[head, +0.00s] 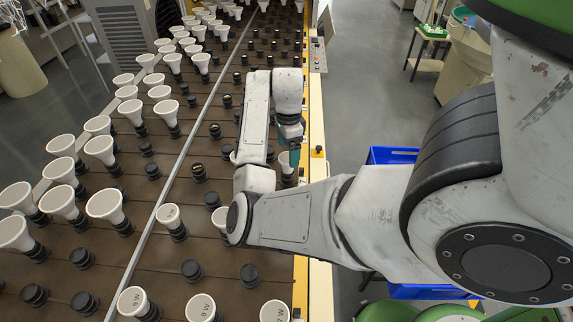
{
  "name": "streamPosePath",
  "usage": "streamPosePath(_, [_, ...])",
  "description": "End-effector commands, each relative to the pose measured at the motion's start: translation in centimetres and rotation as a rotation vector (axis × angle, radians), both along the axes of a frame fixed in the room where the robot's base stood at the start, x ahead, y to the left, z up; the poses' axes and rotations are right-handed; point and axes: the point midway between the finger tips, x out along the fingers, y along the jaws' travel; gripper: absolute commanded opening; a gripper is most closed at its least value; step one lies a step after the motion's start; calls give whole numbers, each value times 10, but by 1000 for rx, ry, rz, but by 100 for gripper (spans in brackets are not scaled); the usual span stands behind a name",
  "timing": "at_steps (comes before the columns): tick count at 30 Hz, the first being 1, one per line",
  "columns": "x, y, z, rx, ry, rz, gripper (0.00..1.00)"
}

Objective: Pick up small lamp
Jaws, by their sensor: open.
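Small white lamps stand upright in black sockets on the right part of the brown rack (225,262). One small lamp (169,214) stands by the metal divider, and another (132,300) is at the near edge. A further small lamp (219,216) is partly hidden by my arm. My gripper (293,158), with teal fingers, is open over the rack's right edge. A white lamp (285,161) shows right beside the fingers, partly covered by them. I cannot tell whether they touch it or stand around it.
Larger white lamps (104,206) fill the left side, across the metal divider (176,165). Several black sockets (192,271) are empty. A yellow edge (301,275) and a blue crate (384,156) lie right of the rack. A grey cabinet (120,30) stands at the far left.

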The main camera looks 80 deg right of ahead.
Motion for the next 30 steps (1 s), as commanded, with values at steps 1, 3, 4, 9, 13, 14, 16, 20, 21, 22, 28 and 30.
streamPosePath(1, [0,0,-3,1,0,1,92])
streamPosePath(3, [2,-1,-8,2,1,1,92])
streamPosePath(4, [2,-1,-12,2,1,1,92])
streamPosePath(9, [7,-4,-37,1,2,1,92])
streamPosePath(13, [7,-4,-50,0,0,1,92])
streamPosePath(14, [7,-4,-51,0,1,1,92])
streamPosePath(16, [7,-4,-53,0,0,2,92])
streamPosePath(20, [7,-4,-53,-1,0,1,92])
streamPosePath(21, [7,-4,-53,-1,0,1,92])
streamPosePath(22, [7,-4,-53,-1,0,1,91])
streamPosePath(28, [7,-5,-53,-1,0,1,72])
streamPosePath(30, [7,-5,-53,-1,0,1,66])
